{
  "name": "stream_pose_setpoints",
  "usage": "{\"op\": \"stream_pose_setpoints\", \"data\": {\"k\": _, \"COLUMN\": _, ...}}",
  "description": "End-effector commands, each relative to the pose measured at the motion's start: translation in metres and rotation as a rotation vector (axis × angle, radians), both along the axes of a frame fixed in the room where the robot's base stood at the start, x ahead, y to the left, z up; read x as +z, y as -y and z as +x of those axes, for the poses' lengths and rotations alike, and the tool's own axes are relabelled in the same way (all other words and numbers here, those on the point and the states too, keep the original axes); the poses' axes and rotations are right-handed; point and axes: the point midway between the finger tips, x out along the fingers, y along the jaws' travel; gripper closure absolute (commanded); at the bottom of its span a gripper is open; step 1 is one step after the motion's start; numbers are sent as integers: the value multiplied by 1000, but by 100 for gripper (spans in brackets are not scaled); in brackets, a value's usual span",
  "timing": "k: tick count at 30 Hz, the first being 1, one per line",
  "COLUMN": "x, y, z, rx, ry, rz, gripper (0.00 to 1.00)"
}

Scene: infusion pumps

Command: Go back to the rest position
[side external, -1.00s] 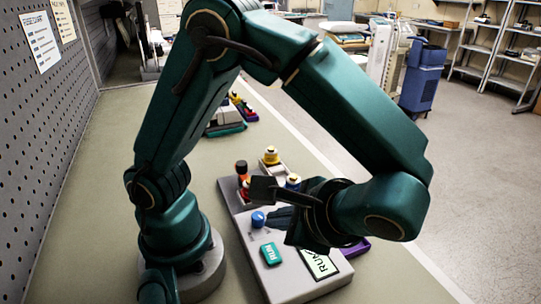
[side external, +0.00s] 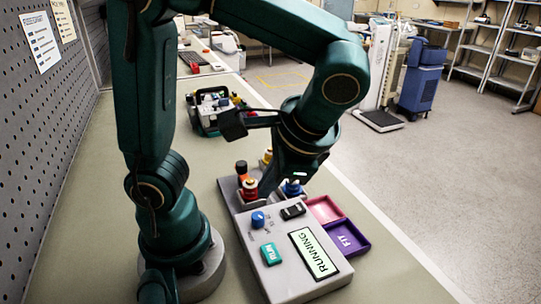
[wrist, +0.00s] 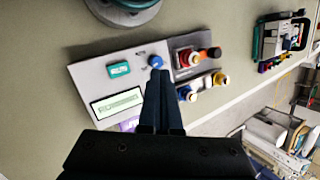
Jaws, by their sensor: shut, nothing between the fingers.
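My gripper (side external: 266,190) is shut and empty. It points down over the back part of the grey pump panel (side external: 283,284), close to the capped bottles; I cannot tell how high above them it is. In the wrist view its fingers (wrist: 160,78) lie together below the blue knob (wrist: 156,61). The panel carries a display (side external: 314,254) reading RUNNING, a teal RUN button (side external: 271,253), the blue knob and a black switch (side external: 293,211). The display (wrist: 117,105) also shows in the wrist view.
A red-capped bottle (side external: 250,188) and others stand at the panel's back. A pink tray (side external: 325,209) and a purple tray (side external: 348,238) lie on its right. A caddy (side external: 211,108) stands farther back.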

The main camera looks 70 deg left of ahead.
Motion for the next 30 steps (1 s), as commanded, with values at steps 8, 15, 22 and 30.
{"op": "stream_pose_setpoints", "data": {"k": 8, "x": 11, "y": -10, "z": -11, "rx": 163, "ry": 287, "rz": -269, "gripper": 100}}
{"op": "stream_pose_setpoints", "data": {"k": 15, "x": 13, "y": -4, "z": -7, "rx": 209, "ry": 564, "rz": -433, "gripper": 100}}
{"op": "stream_pose_setpoints", "data": {"k": 22, "x": 10, "y": 10, "z": 6, "rx": 154, "ry": 681, "rz": -517, "gripper": 100}}
{"op": "stream_pose_setpoints", "data": {"k": 30, "x": 13, "y": 10, "z": 10, "rx": 134, "ry": 693, "rz": -517, "gripper": 100}}
